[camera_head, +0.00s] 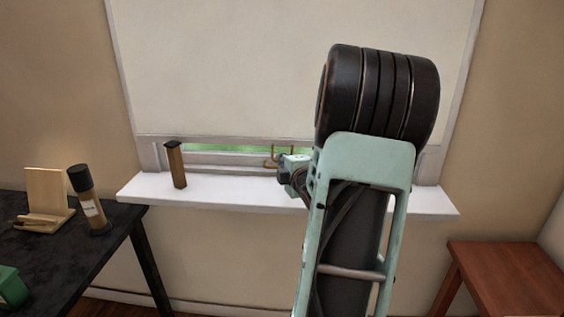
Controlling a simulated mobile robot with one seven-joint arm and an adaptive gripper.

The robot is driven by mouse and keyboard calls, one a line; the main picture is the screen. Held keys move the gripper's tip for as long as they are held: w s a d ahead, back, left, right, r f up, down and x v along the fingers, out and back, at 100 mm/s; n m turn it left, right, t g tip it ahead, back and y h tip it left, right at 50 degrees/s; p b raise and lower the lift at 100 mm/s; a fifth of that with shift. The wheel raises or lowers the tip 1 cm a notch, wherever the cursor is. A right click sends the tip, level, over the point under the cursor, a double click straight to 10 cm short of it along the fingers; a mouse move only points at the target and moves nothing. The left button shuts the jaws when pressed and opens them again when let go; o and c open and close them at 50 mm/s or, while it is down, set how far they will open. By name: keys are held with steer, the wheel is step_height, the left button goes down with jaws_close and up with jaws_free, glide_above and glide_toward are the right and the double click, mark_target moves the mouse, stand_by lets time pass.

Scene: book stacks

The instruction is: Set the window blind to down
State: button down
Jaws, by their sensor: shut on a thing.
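The window blind (250,70) is a cream sheet that covers almost the whole window. Its bottom edge hangs a little above the white sill, and a narrow strip of green outdoors shows below it at the left. My gripper (281,163) is at the blind's bottom edge, just above the sill. It is shut on a small brass-coloured pull (273,154) at the blind's lower edge. My arm hides the right part of the blind's lower edge, and the fingertips are small and hard to make out.
A dark brown upright block (175,165) stands on the white sill (235,193), left of my gripper. A black table (75,245) at left holds a bottle (88,203), a wooden stand (47,192) and a green object (11,287). A reddish wooden table (508,272) stands at right.

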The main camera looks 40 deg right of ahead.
step_height(320, 180, down, 5)
steer(key=b, duration=0.5)
stand_by(0.3)
steer(key=c, duration=2.1)
jaws_free()
steer(key=shift+r, duration=0.1)
steer(key=shift+s, duration=0.1)
steer(key=v, duration=1.1)
steer(key=shift+s+a, duration=0.2)
steer(key=shift+s, duration=0.15)
steer(key=shift+c, duration=0.5)
